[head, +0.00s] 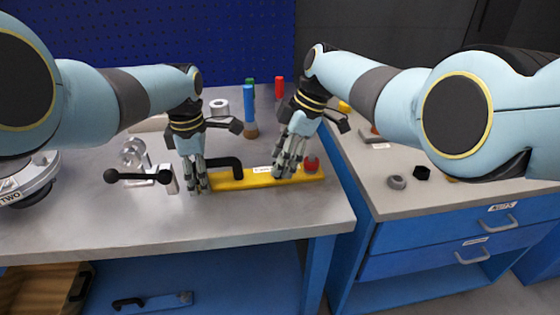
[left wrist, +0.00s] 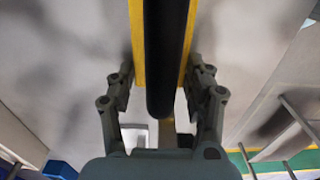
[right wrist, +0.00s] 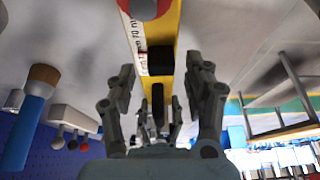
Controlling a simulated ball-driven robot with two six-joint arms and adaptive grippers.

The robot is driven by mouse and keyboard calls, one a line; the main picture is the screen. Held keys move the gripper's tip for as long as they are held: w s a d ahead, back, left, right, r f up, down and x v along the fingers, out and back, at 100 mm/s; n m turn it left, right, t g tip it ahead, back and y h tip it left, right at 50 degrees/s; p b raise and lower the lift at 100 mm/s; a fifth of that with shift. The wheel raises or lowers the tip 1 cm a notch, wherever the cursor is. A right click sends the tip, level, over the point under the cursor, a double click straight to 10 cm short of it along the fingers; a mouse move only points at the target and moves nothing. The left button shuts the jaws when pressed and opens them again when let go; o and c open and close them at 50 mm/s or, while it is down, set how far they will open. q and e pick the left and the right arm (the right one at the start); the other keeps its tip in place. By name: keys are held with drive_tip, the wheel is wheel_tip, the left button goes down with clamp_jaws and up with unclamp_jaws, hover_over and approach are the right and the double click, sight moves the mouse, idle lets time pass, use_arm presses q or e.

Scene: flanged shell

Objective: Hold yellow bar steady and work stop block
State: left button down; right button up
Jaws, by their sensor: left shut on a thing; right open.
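The yellow bar (head: 255,180) lies flat on the grey bench, with a white label and a black handle (head: 226,164) on it. My left gripper (head: 197,188) is shut on its left end; the left wrist view shows the fingers at both edges of the yellow bar (left wrist: 138,40), with the black handle (left wrist: 166,60) between them. My right gripper (head: 287,175) is open over the right part; its fingers stand either side of the bar (right wrist: 172,25) in the right wrist view. A red knob (head: 311,163) sits near the right end.
A metal fixture with a black ball-ended lever (head: 138,176) stands left of the bar. Blue (head: 249,104) and red (head: 279,88) handled tools stand behind. A second bench with blue drawers (head: 450,235) is at right. The bench front is clear.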

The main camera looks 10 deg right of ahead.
drive_tip(key=shift+a+f, duration=0.2)
drive_tip(key=shift+f, duration=0.35)
clamp_jaws()
